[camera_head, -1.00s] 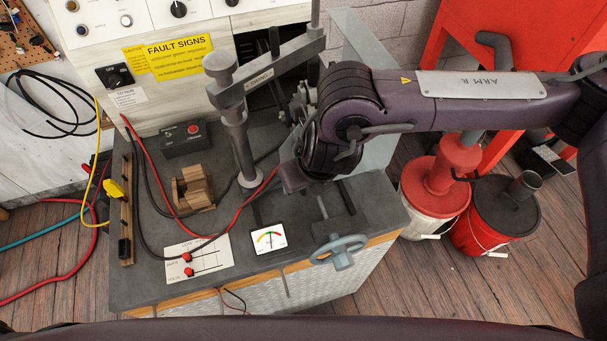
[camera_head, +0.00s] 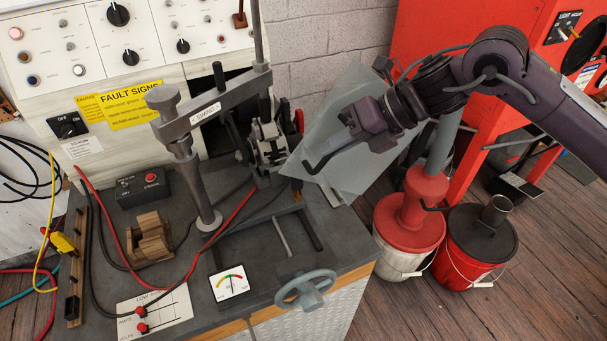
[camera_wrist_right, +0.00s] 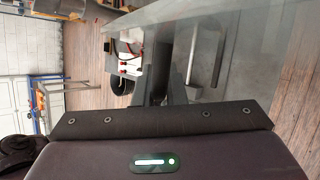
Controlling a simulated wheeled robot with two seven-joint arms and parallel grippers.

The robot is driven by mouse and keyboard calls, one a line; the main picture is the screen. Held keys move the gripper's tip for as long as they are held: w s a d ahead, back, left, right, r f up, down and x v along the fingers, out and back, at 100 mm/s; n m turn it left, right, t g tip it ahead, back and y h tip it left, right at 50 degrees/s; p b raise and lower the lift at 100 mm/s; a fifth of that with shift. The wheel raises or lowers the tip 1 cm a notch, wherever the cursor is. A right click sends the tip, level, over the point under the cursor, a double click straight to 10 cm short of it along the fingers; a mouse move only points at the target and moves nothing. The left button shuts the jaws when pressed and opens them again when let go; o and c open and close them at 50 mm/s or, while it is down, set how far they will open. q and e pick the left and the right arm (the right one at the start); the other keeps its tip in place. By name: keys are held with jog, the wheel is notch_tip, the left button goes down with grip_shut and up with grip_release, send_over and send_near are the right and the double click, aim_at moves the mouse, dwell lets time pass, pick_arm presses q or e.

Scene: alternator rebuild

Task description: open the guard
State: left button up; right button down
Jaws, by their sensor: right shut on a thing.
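The guard (camera_head: 338,112) is a grey, partly see-through panel at the right rear of the bench in the head view. It is tilted out to the right of the alternator (camera_head: 268,143), which shows uncovered from this side. My right gripper (camera_head: 354,120) is at the panel's face, shut on the guard; the exact grip is hard to make out. A dark bent bar (camera_head: 328,157) shows just below the gripper. In the right wrist view the guard's panel (camera_wrist_right: 245,50) spans the top, close to the fingers (camera_wrist_right: 162,82). My left gripper is out of view.
A post with a swing arm (camera_head: 218,108) stands left of the alternator. A handwheel (camera_head: 305,290) and a gauge (camera_head: 229,283) are at the bench front. Red-topped (camera_head: 408,222) and black-topped (camera_head: 482,235) buckets stand right of the bench, beside a red cabinet (camera_head: 430,40).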

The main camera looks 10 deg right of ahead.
jog(key=w+d+r+y+b, duration=0.1)
jog(key=w+d+y, duration=0.1)
jog(key=d, duration=0.5)
jog(key=shift+w+d+m+y+b, duration=0.3)
jog(key=shift+d+m+y, duration=0.1)
jog(key=shift+y, duration=0.2)
jog(key=c, duration=1.5)
grip_release()
jog(key=shift+s, duration=0.1)
jog(key=b+v, duration=0.1)
jog(key=v, duration=0.7)
jog(key=shift+a+r, duration=0.1)
